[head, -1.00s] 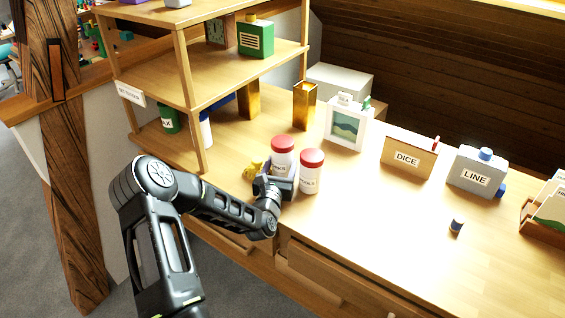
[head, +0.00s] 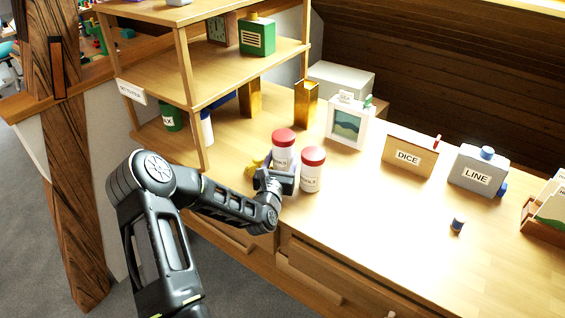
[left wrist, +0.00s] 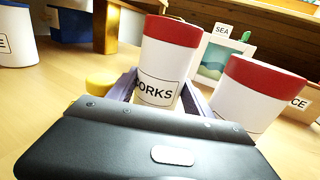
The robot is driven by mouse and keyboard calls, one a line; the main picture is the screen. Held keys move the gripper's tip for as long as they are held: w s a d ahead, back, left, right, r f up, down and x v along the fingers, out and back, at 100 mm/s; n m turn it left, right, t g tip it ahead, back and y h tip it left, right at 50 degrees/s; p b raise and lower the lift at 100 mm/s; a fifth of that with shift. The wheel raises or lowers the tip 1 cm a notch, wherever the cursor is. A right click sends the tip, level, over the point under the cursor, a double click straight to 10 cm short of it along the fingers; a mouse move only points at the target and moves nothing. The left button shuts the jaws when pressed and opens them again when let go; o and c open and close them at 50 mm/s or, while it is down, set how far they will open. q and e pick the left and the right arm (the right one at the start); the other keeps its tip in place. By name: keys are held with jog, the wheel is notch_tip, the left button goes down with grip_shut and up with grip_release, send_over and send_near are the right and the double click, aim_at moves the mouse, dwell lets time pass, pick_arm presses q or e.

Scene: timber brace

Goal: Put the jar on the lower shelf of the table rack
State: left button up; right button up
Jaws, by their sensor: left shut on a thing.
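A white jar with a red lid (head: 284,137) is held upright between the fingers of my left gripper (head: 277,176). In the left wrist view this jar (left wrist: 166,62) shows a label ending in "ORKS", with the gripper's fingers on both sides of it. A second red-lidded white jar (head: 312,172) stands on the table just right of the gripper; it also shows in the left wrist view (left wrist: 252,95). The wooden table rack (head: 205,72) stands at the back left. Its lower level (head: 160,141) is near table height. My right gripper is not in view.
A green container (head: 170,118) and a white one (head: 206,128) stand low in the rack, behind its front post. A yellow object (head: 254,164) lies beside my gripper. Gold blocks (head: 305,104) and a framed picture (head: 346,124) stand behind. The table's right front is mostly clear.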

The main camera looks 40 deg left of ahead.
pick_arm(q)
notch_tip(320, 180, up, 17)
jog(key=shift+f, duration=0.2)
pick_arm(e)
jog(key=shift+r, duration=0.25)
pick_arm(q)
jog(key=shift+f, duration=0.1)
dwell(0.4)
